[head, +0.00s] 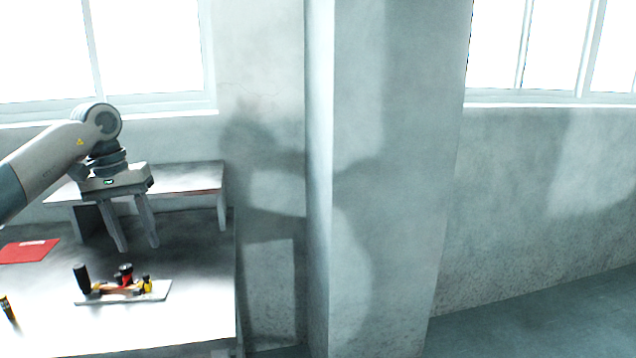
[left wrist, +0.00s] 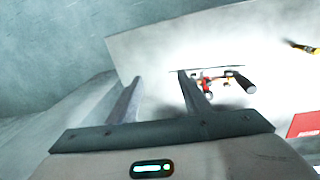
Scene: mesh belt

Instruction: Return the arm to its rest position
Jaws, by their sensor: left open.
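My left gripper (head: 135,246) hangs from my left arm at the left of the head view, fingers pointing down. Its two fingers are apart with nothing between them. In the left wrist view the open fingers (left wrist: 157,78) reach over the table. My right gripper does not show in either view.
Below the fingers, a table (head: 200,325) bears a toggle clamp on a plate (head: 120,290), a red card (head: 28,251) and a yellow-black tool (head: 7,308). A raised grey shelf (head: 190,178) stands behind. A concrete pillar (head: 385,180) is right of the table.

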